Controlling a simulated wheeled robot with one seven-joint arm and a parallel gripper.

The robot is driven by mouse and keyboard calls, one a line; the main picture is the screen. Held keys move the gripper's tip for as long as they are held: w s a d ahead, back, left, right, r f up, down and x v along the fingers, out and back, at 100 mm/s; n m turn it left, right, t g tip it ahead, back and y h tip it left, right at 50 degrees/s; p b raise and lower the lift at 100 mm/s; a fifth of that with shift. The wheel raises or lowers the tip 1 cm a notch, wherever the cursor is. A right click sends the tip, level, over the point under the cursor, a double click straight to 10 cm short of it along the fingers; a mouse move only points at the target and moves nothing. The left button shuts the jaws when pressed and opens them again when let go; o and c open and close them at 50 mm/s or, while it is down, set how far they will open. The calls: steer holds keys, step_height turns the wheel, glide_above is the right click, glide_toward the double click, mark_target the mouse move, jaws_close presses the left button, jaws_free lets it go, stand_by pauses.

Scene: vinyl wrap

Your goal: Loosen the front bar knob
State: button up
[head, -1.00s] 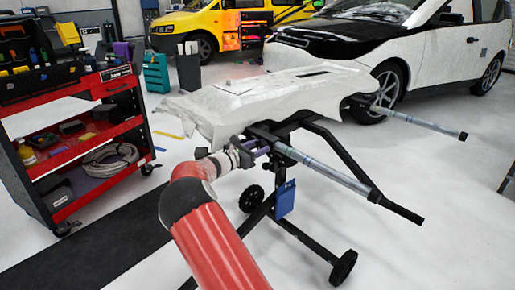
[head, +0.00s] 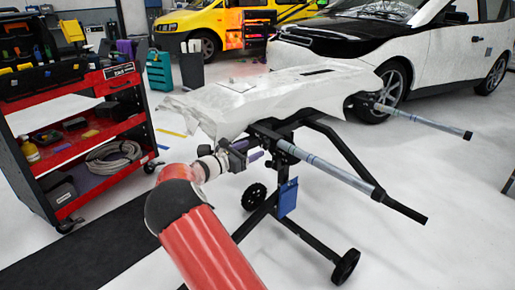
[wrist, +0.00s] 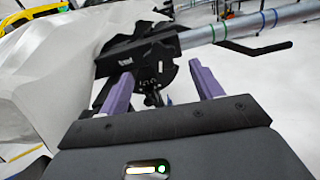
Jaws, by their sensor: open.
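The front bar (head: 330,172) is a grey tube held in a black clamp bracket on the near side of the stand. In the wrist view the bar (wrist: 250,25) runs to the upper right from the black bracket (wrist: 145,45). A small dark knob-like part (wrist: 152,95) shows below the bracket, between my fingers; its exact shape is hard to make out. My gripper (wrist: 160,70) is open, with its two purple fingers apart and nothing seen gripped. In the head view my gripper (head: 247,152) is just left of the bar's clamp, under the panel edge.
A white wrapped panel (head: 265,95) lies on the black stand (head: 325,225), close above my gripper. A second bar (head: 425,121) sticks out at the far side. A red tool cart (head: 95,135) stands left. A white car is behind. The floor at right is clear.

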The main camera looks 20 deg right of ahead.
steer(key=v, duration=0.2)
steer(key=shift+s+a, duration=0.1)
steer(key=shift+a, duration=0.25)
steer(key=s+d+r+m+g+y, duration=0.15)
steer(key=s+m+y, duration=0.3)
steer(key=s, duration=0.45)
steer(key=s+d+r+m+g+y, duration=0.1)
steer(key=s+d+m+g+y, duration=0.2)
steer(key=s+m, duration=0.4)
steer(key=s+a+m+t+y, duration=0.1)
steer(key=s+a+m+y, duration=0.2)
steer(key=s, duration=0.6)
steer(key=s+a+r+m+t+y, duration=0.1)
steer(key=s+a+m+t+y, duration=0.1)
steer(key=s+a, duration=0.6)
steer(key=s+a+m+t+y, duration=0.1)
steer(key=s+a+m+y, duration=0.3)
steer(key=s, duration=0.6)
steer(key=shift+a+r+y, duration=0.3)
steer(key=shift+a+y, duration=0.05)
steer(key=shift+a, duration=0.55)
